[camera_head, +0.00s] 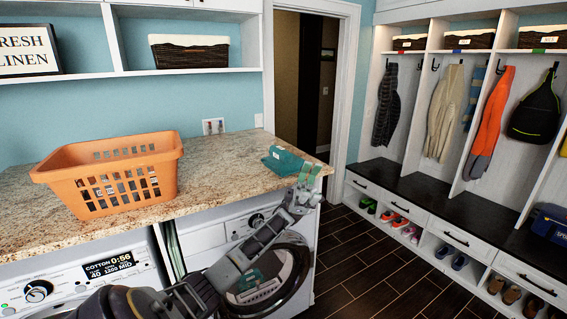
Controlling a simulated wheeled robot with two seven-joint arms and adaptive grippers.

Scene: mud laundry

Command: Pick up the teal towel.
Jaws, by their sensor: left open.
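The teal towel (287,160) lies folded on the speckled granite counter (215,165), near its right end. My left gripper (309,174) is at the right front edge of the counter, just right of the towel. Its two fingers point up in the picture and stand apart, with nothing seen between them. It overlaps the towel's right side in this view; I cannot tell whether it touches the towel. My right gripper is not in view.
An orange laundry basket (120,172) stands on the counter at the left. Front-loading machines stand beneath the counter, one with a round door (297,290). A bench (430,190) with cubbies, coats and shoes lines the right wall. The counter between basket and towel is clear.

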